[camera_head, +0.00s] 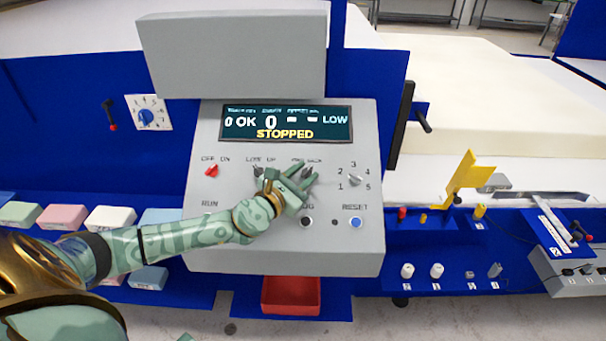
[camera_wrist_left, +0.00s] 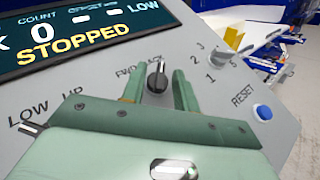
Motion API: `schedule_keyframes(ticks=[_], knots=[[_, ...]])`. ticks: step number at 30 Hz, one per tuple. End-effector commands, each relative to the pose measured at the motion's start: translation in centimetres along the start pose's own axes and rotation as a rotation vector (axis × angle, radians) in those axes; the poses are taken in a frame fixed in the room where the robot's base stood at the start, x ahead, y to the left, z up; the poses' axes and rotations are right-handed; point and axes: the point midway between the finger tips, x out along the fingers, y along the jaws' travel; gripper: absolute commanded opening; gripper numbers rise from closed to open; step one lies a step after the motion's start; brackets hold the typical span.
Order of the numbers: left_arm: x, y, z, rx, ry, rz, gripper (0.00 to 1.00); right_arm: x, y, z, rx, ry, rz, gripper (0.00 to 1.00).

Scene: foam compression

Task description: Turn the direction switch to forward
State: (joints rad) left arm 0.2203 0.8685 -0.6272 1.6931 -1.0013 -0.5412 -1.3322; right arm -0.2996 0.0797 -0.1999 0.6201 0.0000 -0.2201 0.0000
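The direction switch (camera_wrist_left: 157,77) is a dark knob on the grey control panel, under the label FWD BACK. In the left wrist view it stands between the two fingers of my left gripper (camera_wrist_left: 160,88), which are spread apart with gaps on both sides. In the head view my left gripper (camera_head: 300,180) reaches over the panel (camera_head: 230,250) at the switch (camera_head: 306,171), covering part of it. The knob's pointer looks roughly upright in the wrist view; its exact setting is hard to tell. My right gripper is not in view.
The display (camera_head: 285,121) reads STOPPED and LOW. Near the switch are the LOW/UP switch (camera_head: 258,171), a red OFF/ON switch (camera_head: 211,170), a numbered dial (camera_head: 355,180) and a blue RESET button (camera_head: 355,223). A red bin (camera_head: 291,309) sits below.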

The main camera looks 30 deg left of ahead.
Motion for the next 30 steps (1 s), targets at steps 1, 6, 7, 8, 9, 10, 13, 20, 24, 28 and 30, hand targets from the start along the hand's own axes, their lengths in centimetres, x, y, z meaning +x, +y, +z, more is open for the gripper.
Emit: schedule_keyframes(ticks=[1, 6, 7, 8, 9, 10, 13, 20, 24, 28, 30], knots=[[-0.01, 0.01, 0.00, 0.000, 0.000, 0.000, 0.17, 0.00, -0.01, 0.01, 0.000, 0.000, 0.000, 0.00], [-0.03, 0.02, -0.01, 0.000, 0.000, 0.000, 0.01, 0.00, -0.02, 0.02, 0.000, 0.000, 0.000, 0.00], [-0.03, 0.01, -0.01, 0.000, 0.000, 0.001, 0.01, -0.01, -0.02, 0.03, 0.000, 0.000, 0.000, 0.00], [-0.03, 0.01, -0.01, -0.001, 0.000, 0.002, 0.01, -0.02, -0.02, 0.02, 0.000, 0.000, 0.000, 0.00], [-0.04, -0.01, -0.01, -0.003, 0.000, 0.004, 0.01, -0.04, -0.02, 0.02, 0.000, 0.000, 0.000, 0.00], [-0.04, -0.03, -0.01, -0.005, 0.001, 0.007, 0.01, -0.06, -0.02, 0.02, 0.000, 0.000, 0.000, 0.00], [-0.06, -0.07, -0.01, -0.014, 0.001, 0.026, 0.01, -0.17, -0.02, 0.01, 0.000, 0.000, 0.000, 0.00], [-0.03, -0.31, 0.05, -0.068, 0.002, 0.132, 0.01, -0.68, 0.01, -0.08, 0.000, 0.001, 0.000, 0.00], [0.02, -0.52, 0.08, -0.118, 0.001, 0.237, 0.01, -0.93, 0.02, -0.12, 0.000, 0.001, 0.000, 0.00], [0.06, -0.70, -0.02, -0.169, 0.003, 0.348, 0.01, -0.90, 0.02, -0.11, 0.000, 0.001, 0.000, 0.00], [0.10, -0.83, -0.02, -0.197, 0.002, 0.408, 0.01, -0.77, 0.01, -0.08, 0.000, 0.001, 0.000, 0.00]])
